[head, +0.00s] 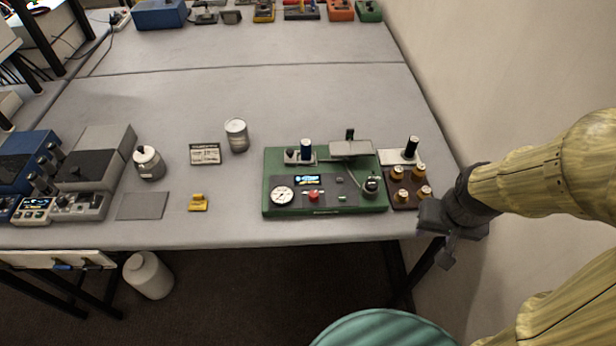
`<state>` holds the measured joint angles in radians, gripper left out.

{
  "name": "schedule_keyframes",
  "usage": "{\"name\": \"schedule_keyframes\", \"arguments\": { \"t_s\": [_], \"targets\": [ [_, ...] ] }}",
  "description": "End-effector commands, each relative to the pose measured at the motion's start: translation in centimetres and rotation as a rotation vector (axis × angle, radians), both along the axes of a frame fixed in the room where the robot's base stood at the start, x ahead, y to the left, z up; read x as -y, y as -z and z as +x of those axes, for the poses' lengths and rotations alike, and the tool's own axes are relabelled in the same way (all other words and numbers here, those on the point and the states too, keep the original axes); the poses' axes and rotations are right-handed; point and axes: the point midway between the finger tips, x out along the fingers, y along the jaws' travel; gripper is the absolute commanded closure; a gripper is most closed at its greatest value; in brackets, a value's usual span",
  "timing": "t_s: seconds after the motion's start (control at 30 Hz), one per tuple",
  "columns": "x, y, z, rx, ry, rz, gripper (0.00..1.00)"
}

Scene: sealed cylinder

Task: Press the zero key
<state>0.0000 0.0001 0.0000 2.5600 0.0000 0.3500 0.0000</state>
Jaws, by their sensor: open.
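A green instrument (325,211) stands near the front edge of the table. Its dark panel has a round white dial (282,196), a small lit display (307,180), a red button (313,196) and a small green key (342,198). Key labels are too small to read, so I cannot tell which is the zero key. My gripper (436,247) is open and empty, right of the instrument at the table's front right edge, apart from the keys.
A dark tray with several brass-coloured pieces (400,198) lies between the instrument and my gripper. A white plate with a black-topped cylinder (411,148) is behind it. A metal can (236,135), jar (149,163) and yellow block (198,202) stand left. A wall borders the right.

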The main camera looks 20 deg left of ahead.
Motion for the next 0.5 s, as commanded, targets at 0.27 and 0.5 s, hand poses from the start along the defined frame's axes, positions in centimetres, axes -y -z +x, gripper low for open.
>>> {"name": "schedule_keyframes", "arguments": {
  "t_s": [0.27,0.5],
  "targets": [
    [0.0,0.0,0.0,0.0,0.0,0.0,0.99],
    [0.0,0.0,0.0,0.0,0.0,0.0,1.0]
  ]
}}
